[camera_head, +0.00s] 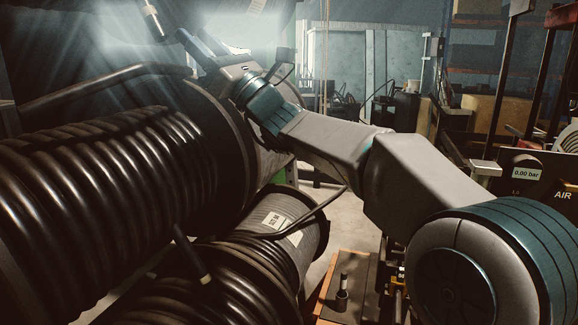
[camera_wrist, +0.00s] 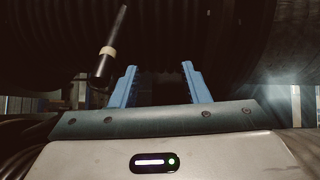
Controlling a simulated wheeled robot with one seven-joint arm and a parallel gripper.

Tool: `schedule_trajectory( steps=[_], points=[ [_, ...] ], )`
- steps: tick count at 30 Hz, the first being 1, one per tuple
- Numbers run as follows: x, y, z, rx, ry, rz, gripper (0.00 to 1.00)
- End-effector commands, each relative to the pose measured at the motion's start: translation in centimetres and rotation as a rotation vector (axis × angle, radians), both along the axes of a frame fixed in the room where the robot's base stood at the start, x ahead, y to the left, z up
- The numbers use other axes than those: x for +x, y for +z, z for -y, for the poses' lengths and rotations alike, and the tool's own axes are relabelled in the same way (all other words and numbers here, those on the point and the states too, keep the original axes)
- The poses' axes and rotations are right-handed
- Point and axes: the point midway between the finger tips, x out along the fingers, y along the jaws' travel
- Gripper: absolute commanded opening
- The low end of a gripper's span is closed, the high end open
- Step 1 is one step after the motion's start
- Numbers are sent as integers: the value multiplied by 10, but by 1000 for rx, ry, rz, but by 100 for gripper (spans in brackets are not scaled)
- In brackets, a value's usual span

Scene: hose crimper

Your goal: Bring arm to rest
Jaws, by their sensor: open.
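My arm stretches from the lower right to the upper middle of the head view. My gripper (camera_head: 198,45) is at its far end, above and behind the upper black hose reel (camera_head: 110,170). In the wrist view my gripper (camera_wrist: 158,86) shows two blue fingers apart with nothing between them. A dark hose end with a pale band (camera_wrist: 108,50) hangs to the left of the fingers, apart from them. A banded hose end (camera_head: 152,20) also shows near the gripper in the head view.
A lower hose reel (camera_head: 280,222) with a white label lies beneath my arm. A loose black hose end (camera_head: 192,255) sticks out in front. A panel reading 0.00 bar (camera_head: 527,174) stands at the right. A wooden-edged stand (camera_head: 345,290) is at the bottom middle. Some bare floor shows between.

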Motion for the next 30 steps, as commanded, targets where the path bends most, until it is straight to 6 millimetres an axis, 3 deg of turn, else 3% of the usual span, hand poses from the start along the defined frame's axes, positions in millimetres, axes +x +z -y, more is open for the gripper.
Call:
schedule_trajectory(
  steps=[11, 17, 23, 30],
  points=[
    [-24, -46, -26, -349, -98, 146, 42],
    [-46, -103, -29, -696, -164, 306, 42],
    [-72, -180, 2, -1122, -193, 526, 42],
    [-110, -260, 78, -1586, -114, 800, 42]
  ],
)
